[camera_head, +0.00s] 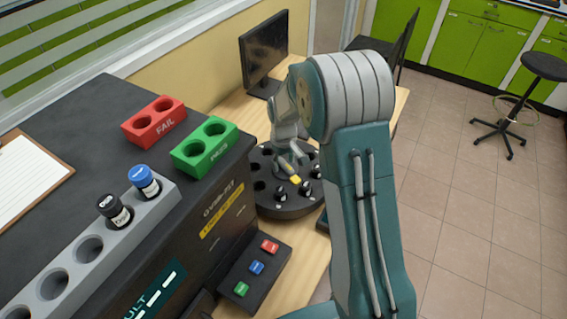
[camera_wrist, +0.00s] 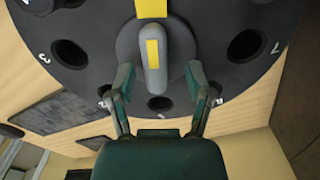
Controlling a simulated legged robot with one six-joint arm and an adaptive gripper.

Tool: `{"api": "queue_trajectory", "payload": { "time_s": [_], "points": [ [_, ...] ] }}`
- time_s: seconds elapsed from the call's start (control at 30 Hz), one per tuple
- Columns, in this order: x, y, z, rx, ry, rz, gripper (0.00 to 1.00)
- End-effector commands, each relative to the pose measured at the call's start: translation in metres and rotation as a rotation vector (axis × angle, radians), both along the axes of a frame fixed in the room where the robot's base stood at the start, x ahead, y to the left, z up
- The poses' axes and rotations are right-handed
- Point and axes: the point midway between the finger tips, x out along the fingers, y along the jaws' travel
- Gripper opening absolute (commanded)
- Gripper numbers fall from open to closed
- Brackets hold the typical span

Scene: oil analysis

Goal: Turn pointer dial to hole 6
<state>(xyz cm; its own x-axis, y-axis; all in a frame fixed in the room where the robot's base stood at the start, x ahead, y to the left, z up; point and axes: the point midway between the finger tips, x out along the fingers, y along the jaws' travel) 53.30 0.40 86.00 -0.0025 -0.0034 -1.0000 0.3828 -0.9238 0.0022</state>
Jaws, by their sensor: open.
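The black round dial disc (camera_head: 285,208) has numbered holes around its rim and also fills the top of the wrist view (camera_wrist: 95,18). A grey pointer knob (camera_wrist: 151,75) with a yellow stripe sits at its centre. A wider yellow strip (camera_wrist: 151,8) shows beyond it. The knob's narrow end points down the picture towards a hole (camera_wrist: 159,103) whose number is unclear. Number 3 is readable at left and 7 at right; my fingers partly cover labels between. My gripper (camera_wrist: 159,82) is open, with one finger on each side of the knob's narrow end, visibly apart from it.
Small dark bottles (camera_head: 308,188) stand in the disc. A black machine (camera_head: 210,215) with a button panel (camera_head: 255,270) stands close at left. Green (camera_head: 205,146) and red (camera_head: 153,121) blocks and a grey vial rack (camera_head: 75,270) are on top. A monitor (camera_head: 263,52) stands behind.

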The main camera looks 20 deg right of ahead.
Motion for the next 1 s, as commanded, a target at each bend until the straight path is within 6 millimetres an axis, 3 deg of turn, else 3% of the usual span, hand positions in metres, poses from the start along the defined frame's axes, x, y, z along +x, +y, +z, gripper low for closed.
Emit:
{"api": "queue_trajectory", "payload": {
  "time_s": [0.37, 0.4, 0.53, 1.0],
  "points": [
    [0.0000, -0.0006, -0.0094, 0.000, -0.001, -0.001, 0.66],
    [0.0000, -0.0004, -0.0093, 0.000, -0.001, -0.001, 0.57],
    [0.0001, -0.0003, -0.0092, 0.000, -0.002, -0.001, 0.00],
    [0.0009, 0.0000, -0.0097, 0.001, -0.002, -0.054, 0.00]
  ]
}}
